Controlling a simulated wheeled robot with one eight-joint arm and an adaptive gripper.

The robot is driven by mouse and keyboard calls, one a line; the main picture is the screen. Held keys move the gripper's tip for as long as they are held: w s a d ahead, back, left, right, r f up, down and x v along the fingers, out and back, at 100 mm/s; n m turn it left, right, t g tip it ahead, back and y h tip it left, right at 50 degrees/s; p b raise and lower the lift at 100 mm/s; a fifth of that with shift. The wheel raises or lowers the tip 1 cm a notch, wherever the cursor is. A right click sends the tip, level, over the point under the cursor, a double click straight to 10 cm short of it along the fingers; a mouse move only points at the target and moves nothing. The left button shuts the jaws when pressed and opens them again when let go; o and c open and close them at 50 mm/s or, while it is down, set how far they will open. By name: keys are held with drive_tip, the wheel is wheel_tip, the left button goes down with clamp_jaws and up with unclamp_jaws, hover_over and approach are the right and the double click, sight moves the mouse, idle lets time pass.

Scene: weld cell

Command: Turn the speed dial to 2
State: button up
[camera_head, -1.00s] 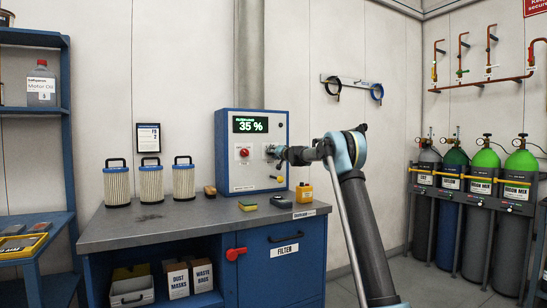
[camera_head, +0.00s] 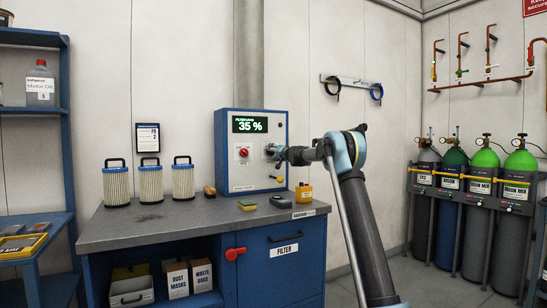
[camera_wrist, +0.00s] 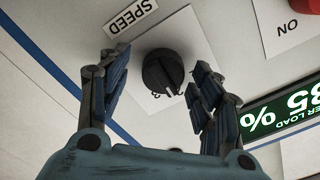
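The black round speed dial (camera_wrist: 160,72) sits on a white plate on the control box (camera_head: 231,176), under a SPEED label (camera_wrist: 130,15) that looks upside down in the wrist view. My gripper (camera_wrist: 159,68) is open, one finger on each side of the dial. The left finger stands apart from it; the right one is close, and contact cannot be told. In the head view my gripper (camera_head: 277,154) is at the box's right side and hides the dial.
A display (camera_head: 250,124) on the box reads 35 %. A red knob (camera_head: 243,152) sits left of the dial. Filters (camera_head: 150,185) and small items stand on the bench (camera_head: 150,225). Gas cylinders (camera_head: 484,205) stand at the right.

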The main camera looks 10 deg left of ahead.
drive_tip(key=v, duration=1.2)
idle(0.5)
drive_tip(key=s+d+f+n+g+h, duration=0.1)
drive_tip(key=s+d+f+n+g, duration=0.2)
drive_tip(key=s, duration=1.3)
drive_tip(key=s+d+f+n+g, duration=0.1)
drive_tip(key=s+d+f+g, duration=0.3)
drive_tip(key=s, duration=1.1)
drive_tip(key=s+d+f+g+h, duration=0.2)
drive_tip(key=s+d+f, duration=0.5)
drive_tip(key=s+f, duration=0.4)
drive_tip(key=s+d+f+m+g+h, duration=0.1)
drive_tip(key=s+d+f+g+h, duration=0.1)
drive_tip(key=s+d+f+h, duration=0.2)
drive_tip(key=s+d+f+g+h, duration=0.1)
drive_tip(key=s+d+f+h, duration=0.2)
drive_tip(key=s+d+f, duration=0.8)
drive_tip(key=s+f, duration=0.3)
drive_tip(key=s, duration=0.5)
drive_tip(key=s+f, duration=0.4)
drive_tip(key=s, duration=0.3)
drive_tip(key=shift+s+f+m+g, duration=0.25)
drive_tip(key=shift+s+m+g, duration=0.05)
drive_tip(key=shift+s+g, duration=0.1)
drive_tip(key=shift+d, duration=0.1)
